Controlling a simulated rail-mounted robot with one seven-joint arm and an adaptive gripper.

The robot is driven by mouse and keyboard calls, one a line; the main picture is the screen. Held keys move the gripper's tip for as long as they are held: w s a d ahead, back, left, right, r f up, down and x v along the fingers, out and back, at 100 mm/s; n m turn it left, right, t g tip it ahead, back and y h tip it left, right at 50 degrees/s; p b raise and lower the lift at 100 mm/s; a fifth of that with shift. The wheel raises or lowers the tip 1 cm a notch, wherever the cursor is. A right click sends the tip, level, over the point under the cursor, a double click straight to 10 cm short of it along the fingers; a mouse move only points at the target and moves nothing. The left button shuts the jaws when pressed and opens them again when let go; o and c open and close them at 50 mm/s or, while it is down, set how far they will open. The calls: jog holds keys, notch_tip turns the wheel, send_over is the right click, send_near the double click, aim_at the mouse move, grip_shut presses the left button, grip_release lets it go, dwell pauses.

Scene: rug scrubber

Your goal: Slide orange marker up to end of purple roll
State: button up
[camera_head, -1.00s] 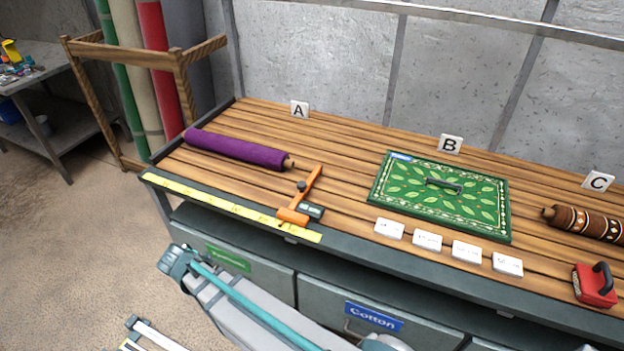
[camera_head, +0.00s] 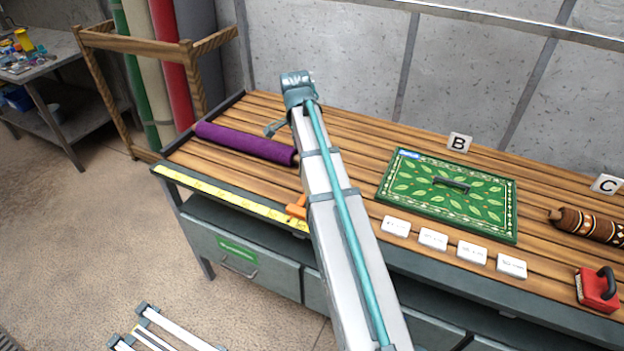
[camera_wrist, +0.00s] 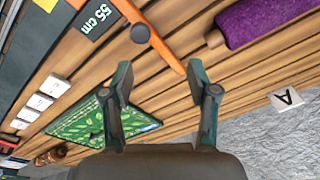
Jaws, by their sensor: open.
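The purple roll (camera_head: 245,143) lies at the left end of the slatted bench; its right end is close to my arm. In the wrist view the roll (camera_wrist: 265,18) shows at top right, with its wooden core end towards the orange marker. The orange marker (camera_head: 296,209) is mostly hidden behind my arm in the head view. In the wrist view its orange bar (camera_wrist: 160,42), dark knob and "55 cm" label show, with a gap between bar and core. My gripper (camera_wrist: 160,82) is open and empty; the bar's tip appears near its right finger.
A yellow ruler strip (camera_head: 215,194) runs along the bench's front edge. A green leaf-patterned rug board (camera_head: 440,205), white cards (camera_head: 433,239), a red brush (camera_head: 596,290) and a brown patterned roll (camera_head: 590,225) lie to the right. Sign A (camera_wrist: 287,98) stands behind the purple roll.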

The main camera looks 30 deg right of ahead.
jog(key=f+p, duration=0.1)
jog(key=f, duration=0.2)
jog(key=s+f+m, duration=0.1)
jog(key=f, duration=0.3)
jog(key=s+d+f+m+y+p, duration=0.1)
jog(key=f, duration=0.2)
jog(key=shift+s+d+f+g+p, duration=0.1)
jog(key=shift+s+f+g+p, duration=0.1)
jog(key=shift+f+g+p, duration=0.15)
